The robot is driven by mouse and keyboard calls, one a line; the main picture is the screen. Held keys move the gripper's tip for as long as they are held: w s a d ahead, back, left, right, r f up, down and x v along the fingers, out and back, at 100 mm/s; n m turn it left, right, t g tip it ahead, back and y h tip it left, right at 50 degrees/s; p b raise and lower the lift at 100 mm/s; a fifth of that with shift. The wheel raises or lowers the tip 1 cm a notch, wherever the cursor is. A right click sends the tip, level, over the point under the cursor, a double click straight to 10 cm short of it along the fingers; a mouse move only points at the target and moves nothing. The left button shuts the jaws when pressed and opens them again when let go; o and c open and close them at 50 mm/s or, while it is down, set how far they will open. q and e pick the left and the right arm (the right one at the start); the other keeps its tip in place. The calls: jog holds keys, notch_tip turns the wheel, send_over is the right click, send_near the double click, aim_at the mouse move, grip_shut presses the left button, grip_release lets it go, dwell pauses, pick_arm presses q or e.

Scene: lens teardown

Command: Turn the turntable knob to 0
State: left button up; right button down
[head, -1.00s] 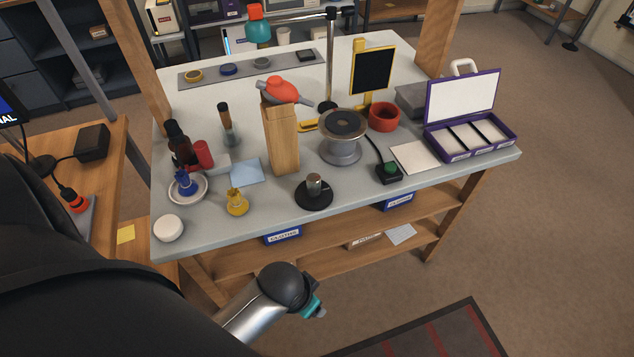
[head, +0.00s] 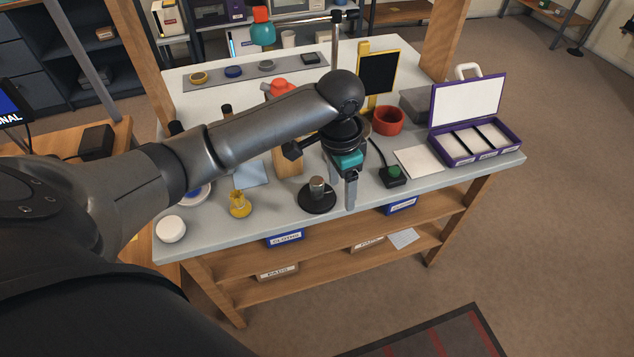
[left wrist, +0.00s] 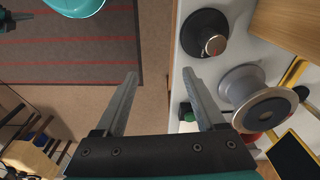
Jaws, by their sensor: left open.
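A short metal knob (head: 317,186) stands upright on a round black base (head: 318,203) near the bench's front edge. It also shows in the left wrist view (left wrist: 214,43). A grey round stand with a dark top, which looks like the turntable (left wrist: 262,108), is behind it, mostly hidden by my arm in the head view. My left gripper (head: 351,193) is open and empty, pointing down just right of the knob in the head view and apart from it. In the left wrist view the knob is outside the fingers (left wrist: 160,74). No scale marks are readable. My right gripper is not seen.
A green button box (head: 392,175) is right of my gripper, with a red ring-shaped cup (head: 388,120) behind it. A purple case (head: 475,155) stands open at the right. A yellow piece (head: 239,205) and a white disc (head: 171,229) are at the left front.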

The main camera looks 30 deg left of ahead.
pick_arm(q)
notch_tip(320, 180, up, 7)
jog(key=n, duration=0.2)
send_over(317, 181)
jog(key=shift+g+y, duration=0.3)
notch_tip(317, 181, down, 15)
jog(key=b, duration=0.4)
jog(key=shift+a+f, duration=0.1)
jog(key=shift+c, duration=0.4)
grip_shut()
